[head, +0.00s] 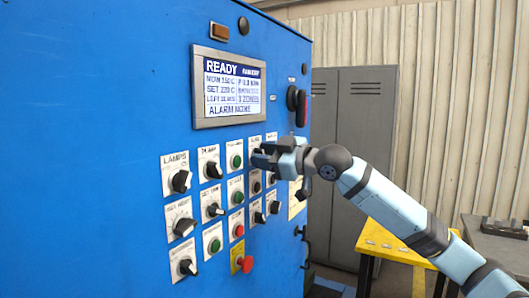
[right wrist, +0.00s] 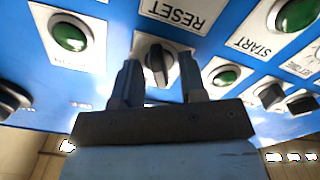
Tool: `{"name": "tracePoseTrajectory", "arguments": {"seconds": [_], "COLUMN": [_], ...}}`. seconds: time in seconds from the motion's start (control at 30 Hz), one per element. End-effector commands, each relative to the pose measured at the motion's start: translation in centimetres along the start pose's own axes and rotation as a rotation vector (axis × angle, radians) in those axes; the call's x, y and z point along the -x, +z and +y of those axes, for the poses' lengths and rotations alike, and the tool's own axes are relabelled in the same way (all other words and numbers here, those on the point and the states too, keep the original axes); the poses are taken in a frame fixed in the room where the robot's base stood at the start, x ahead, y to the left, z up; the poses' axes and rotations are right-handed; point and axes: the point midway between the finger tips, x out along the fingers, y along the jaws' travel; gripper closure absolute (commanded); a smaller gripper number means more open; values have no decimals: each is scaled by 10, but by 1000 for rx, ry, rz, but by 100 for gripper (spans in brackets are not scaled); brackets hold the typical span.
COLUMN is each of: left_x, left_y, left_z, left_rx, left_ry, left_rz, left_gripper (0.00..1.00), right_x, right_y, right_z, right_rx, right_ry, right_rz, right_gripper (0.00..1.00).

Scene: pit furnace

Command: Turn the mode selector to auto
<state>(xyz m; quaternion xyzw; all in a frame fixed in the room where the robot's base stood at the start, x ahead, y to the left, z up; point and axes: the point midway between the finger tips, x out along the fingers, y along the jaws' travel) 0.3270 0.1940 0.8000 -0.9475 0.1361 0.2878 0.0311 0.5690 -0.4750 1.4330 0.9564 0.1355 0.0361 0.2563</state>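The blue control panel (head: 110,120) carries rows of black selector knobs and coloured buttons. I cannot read a mode label on any knob in these views. My right gripper (head: 262,158) is at the right part of the top row, close to the panel face. In the right wrist view the gripper (right wrist: 160,85) has its two fingers apart, one on each side of a black knob (right wrist: 157,58) on a white plate. I cannot tell whether the fingers touch this knob. In the head view the gripper hides the knob. My left gripper is not in view.
Green buttons (right wrist: 69,37) flank the knob in the wrist view, with plates reading RESET and START upside down. A display (head: 230,90) reads READY. A yellow table (head: 400,245) and grey lockers (head: 360,110) stand to the right.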

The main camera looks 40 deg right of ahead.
Motion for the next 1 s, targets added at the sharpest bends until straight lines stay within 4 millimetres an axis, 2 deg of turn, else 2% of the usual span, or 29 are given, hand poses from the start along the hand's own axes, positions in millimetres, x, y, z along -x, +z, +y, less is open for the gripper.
{"name": "tracePoseTrajectory", "arguments": {"seconds": [0.23,0.27,0.4,0.43,0.77,1.0], "left_x": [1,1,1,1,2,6], "left_y": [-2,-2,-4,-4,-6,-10], "left_z": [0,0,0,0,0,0], "left_rx": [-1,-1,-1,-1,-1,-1], "left_ry": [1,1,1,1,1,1], "left_rz": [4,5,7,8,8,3], "left_gripper": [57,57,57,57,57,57], "right_x": [0,0,0,0,0,0], "right_y": [0,0,0,0,0,-2], "right_z": [0,0,0,0,0,2], "right_rx": [0,0,0,0,-27,-149], "right_ry": [0,0,0,0,0,0], "right_rz": [0,0,0,0,1,2], "right_gripper": [62,66,98,100,100,100]}}
